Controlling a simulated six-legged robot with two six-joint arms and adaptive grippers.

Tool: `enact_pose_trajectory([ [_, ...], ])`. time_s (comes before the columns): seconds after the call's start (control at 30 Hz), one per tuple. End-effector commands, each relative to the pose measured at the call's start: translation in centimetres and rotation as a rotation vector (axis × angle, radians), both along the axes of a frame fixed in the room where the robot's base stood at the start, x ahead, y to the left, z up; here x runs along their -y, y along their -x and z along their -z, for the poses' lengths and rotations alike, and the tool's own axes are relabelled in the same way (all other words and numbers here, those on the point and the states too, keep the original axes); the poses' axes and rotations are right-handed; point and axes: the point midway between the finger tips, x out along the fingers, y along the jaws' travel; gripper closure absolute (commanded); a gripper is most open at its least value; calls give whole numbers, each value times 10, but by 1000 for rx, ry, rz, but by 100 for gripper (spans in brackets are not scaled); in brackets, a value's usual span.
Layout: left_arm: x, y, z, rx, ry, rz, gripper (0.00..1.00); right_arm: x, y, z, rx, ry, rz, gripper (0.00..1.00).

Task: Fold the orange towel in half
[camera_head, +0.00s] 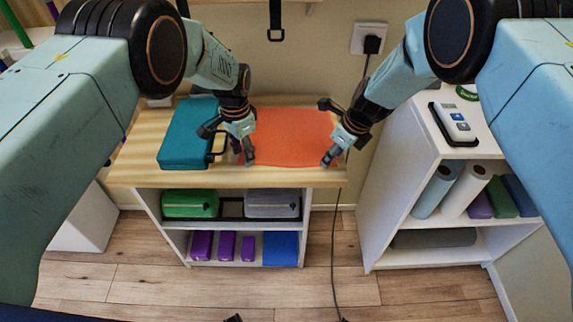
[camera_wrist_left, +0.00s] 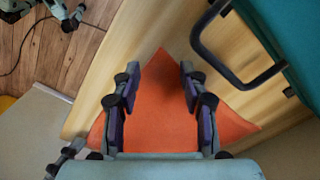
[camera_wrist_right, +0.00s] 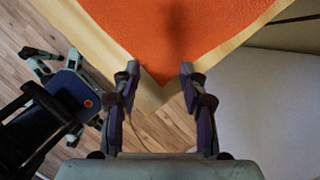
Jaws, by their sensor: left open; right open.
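The orange towel (camera_head: 290,135) lies flat and spread out on the wooden top of a low shelf unit. My left gripper (camera_head: 247,158) is over the towel's near left corner; in the left wrist view that corner of the towel (camera_wrist_left: 160,100) shows between its open fingers (camera_wrist_left: 160,95). My right gripper (camera_head: 328,160) is at the near right corner; in the right wrist view the towel's corner (camera_wrist_right: 165,40) points in between its open fingers (camera_wrist_right: 160,85). Neither gripper holds the cloth. I cannot tell whether the fingertips touch it.
A teal case with a dark handle (camera_head: 187,135) lies left of the towel, close to my left gripper. The wooden top (camera_head: 140,150) has a bare strip along its front edge. A white shelf (camera_head: 400,190) with rolls stands at the right. A black cable (camera_head: 337,230) hangs between the units.

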Motion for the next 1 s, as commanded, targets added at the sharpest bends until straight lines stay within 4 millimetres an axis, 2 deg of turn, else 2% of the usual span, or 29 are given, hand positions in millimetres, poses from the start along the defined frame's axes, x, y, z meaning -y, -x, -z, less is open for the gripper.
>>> enact_pose_trajectory([
  [0.6, 0, 0, 5, -1, 1, 0, 57, 0, 0, 9, -1, 1, 0, 57],
  [1.0, 0, 0, 4, 0, 0, 0, 74, 1, 1, 9, 0, 1, -1, 74],
])
